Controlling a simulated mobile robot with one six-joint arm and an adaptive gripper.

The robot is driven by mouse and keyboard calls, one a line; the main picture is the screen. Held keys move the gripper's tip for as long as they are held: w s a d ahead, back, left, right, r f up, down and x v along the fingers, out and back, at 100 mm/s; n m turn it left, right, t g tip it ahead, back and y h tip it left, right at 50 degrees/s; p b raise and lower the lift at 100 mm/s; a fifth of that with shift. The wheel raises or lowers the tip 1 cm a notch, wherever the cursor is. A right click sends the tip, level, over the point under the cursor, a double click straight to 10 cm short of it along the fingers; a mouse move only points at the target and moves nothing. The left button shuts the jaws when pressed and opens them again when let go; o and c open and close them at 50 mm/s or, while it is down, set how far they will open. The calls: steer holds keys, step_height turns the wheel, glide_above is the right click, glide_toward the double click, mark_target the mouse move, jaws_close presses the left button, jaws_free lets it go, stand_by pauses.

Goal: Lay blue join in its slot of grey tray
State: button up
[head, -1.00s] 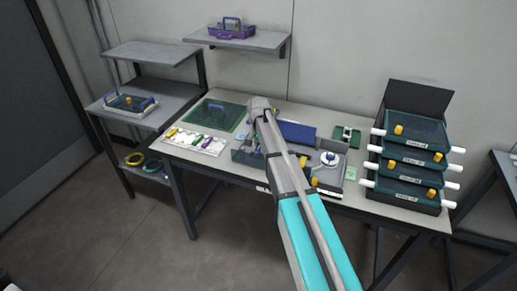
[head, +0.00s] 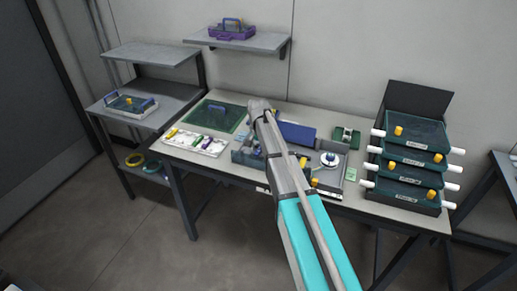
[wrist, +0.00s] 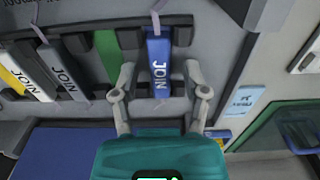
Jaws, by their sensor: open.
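The blue join (wrist: 158,62) is a narrow blue bar with white lettering in the wrist view. It lies in line with the other bars on a grey surface, which looks like the grey tray (wrist: 212,40). My gripper (wrist: 160,78) is open, with one finger on each side of the blue join and a visible gap to each. I cannot tell how deep the join sits in its slot. In the head view my own arm hides the gripper and the join.
To the left in the wrist view lie a green bar (wrist: 108,55), a grey join (wrist: 62,70) and a white-and-yellow join (wrist: 25,75).

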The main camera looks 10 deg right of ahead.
mark_target(259, 150)
step_height(259, 150, up, 12)
steer(key=p, duration=1.1)
steer(key=shift+s+f, duration=0.1)
stand_by(0.6)
steer(key=s+d+n, duration=0.2)
steer(key=s+n, duration=0.1)
steer(key=s, duration=1.1)
steer(key=s+d+n, duration=0.1)
steer(key=s+n, duration=0.2)
steer(key=s, duration=1.1)
steer(key=shift+d, duration=0.35)
